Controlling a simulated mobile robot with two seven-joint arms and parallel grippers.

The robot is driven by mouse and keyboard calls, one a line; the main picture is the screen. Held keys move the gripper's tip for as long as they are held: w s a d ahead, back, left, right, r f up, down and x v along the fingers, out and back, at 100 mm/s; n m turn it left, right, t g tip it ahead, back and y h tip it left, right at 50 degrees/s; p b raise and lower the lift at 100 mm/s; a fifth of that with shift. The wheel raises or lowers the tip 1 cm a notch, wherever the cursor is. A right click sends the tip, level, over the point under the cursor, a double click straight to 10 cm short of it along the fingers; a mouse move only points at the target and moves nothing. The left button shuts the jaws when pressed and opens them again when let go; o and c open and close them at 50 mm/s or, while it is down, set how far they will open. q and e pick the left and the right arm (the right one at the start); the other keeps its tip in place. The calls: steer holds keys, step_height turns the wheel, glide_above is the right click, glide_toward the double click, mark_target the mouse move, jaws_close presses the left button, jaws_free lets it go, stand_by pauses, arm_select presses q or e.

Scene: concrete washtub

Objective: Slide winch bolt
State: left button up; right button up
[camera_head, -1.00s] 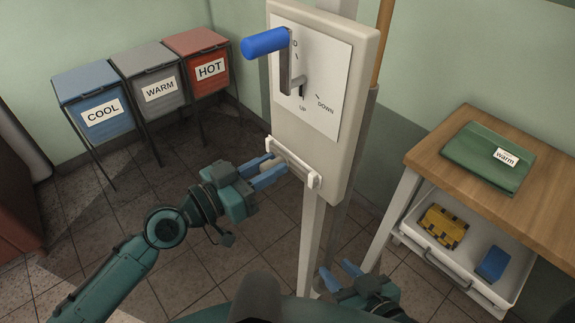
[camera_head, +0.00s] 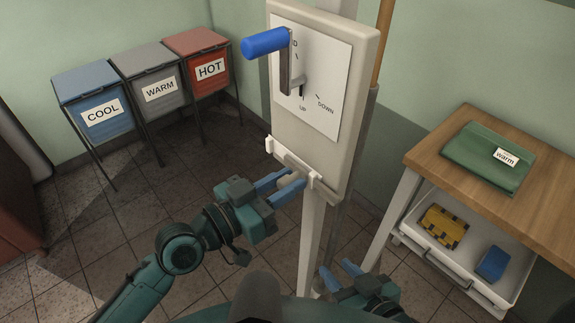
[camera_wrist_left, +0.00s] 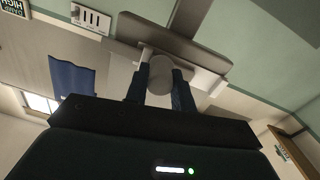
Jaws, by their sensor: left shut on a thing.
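The winch panel (camera_head: 283,105) is a pale upright board with a blue-handled crank (camera_head: 266,42) on its face. Low on the panel is the winch bolt, with a pale knob (camera_head: 290,181) between two white brackets (camera_head: 314,180). My left gripper (camera_head: 292,178) is shut on the knob, close to the right bracket. In the left wrist view the round grey knob (camera_wrist_left: 161,76) sits between the two dark fingers. The fingers and knob hide part of the bolt's bar. My right gripper (camera_head: 337,268) is open and empty at the bottom of the head view, below the panel.
Blue, grey and red lidded bins (camera_head: 160,88), labelled COOL, WARM and HOT, stand at the left wall. A wooden table (camera_head: 432,148) at right carries a folded green cloth (camera_head: 485,158). Below it, a white drawer (camera_head: 470,262) holds a yellow-black item and a blue block.

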arm_select(q)
steer(key=o, duration=1)
steer(key=shift+s, duration=0.1)
steer(key=b+v, duration=0.1)
steer(key=v, duration=0.6)
steer(key=shift+b, duration=0.4)
steer(key=shift+d+f, duration=0.1)
